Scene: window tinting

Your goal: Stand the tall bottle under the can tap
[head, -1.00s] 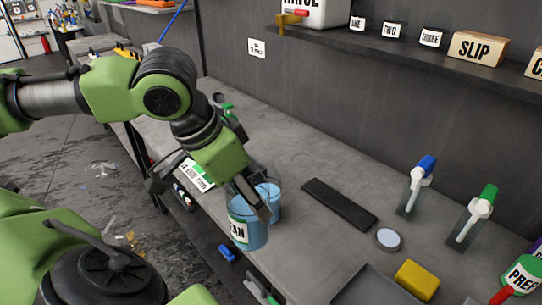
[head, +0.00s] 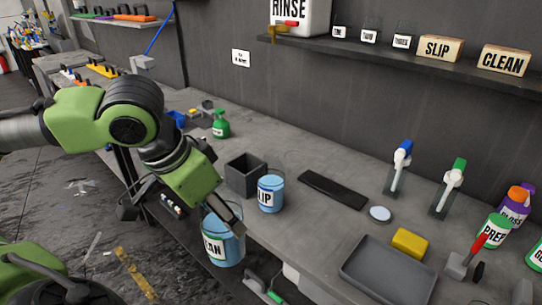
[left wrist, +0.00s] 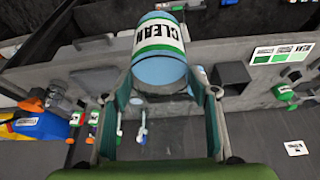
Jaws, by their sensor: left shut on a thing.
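Two spray bottles stand upright on the bench at the right in the head view, one with a blue head (head: 397,170) and one with a green head (head: 448,190); I cannot tell which is taller. The RINSE can (head: 302,14) is on the shelf, its yellow tap with a red handle (head: 281,28) at its lower left. My left gripper (head: 225,212) is shut on a blue container labelled CLEAN (head: 224,245), held at the bench's front edge. It also shows in the left wrist view (left wrist: 158,70) between the fingers. My right gripper is not in view.
A SLIP container (head: 270,194) and a dark open box (head: 245,174) stand behind the held container. A black bar (head: 333,190), round lid (head: 380,214), yellow sponge (head: 409,243) and grey tray (head: 388,273) lie to the right. The bench below the tap is largely clear.

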